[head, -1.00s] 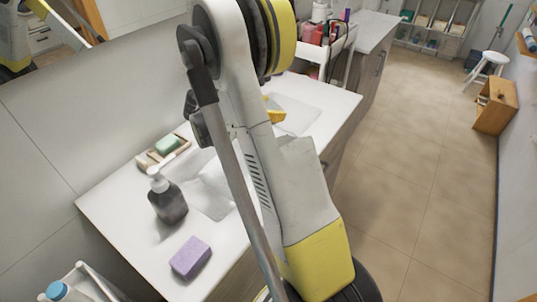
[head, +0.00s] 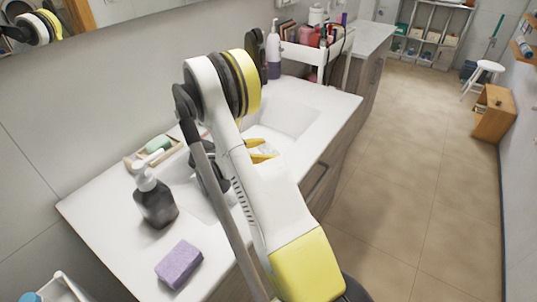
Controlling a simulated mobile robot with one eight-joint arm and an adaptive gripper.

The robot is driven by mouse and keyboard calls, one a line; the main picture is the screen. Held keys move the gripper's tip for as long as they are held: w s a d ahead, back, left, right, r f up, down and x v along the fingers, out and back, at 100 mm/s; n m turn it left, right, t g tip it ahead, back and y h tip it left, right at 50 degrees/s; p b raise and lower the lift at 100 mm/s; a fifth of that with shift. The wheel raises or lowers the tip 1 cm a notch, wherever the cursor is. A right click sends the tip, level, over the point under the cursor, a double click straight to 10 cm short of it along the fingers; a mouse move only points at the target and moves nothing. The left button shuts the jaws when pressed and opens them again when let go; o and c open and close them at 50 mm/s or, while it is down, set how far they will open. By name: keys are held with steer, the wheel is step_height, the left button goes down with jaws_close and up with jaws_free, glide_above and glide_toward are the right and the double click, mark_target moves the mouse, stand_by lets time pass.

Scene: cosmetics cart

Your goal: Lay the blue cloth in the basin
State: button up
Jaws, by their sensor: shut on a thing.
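My gripper (head: 262,150) shows in the head view as two yellow fingers just beyond my forearm, over the white counter by the basin. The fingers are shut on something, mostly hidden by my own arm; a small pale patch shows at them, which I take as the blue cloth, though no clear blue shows. A white sunken basin (head: 290,118) lies just beyond the fingers, and its visible part looks empty. Another sunken area (head: 200,207) shows nearer, largely behind my arm.
A dark pump bottle (head: 156,202), a purple sponge (head: 179,264) and a green soap on a wooden dish (head: 131,162) stand on the counter's left part. A cart of cosmetics (head: 308,52) is beyond.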

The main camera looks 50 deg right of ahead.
steer(key=o, duration=1.1)
steer(key=p+v, duration=0.3)
steer(key=v, duration=0.4)
steer(key=shift+a+r, duration=0.15)
steer(key=shift+a, duration=0.1)
steer(key=shift+d, duration=0.1)
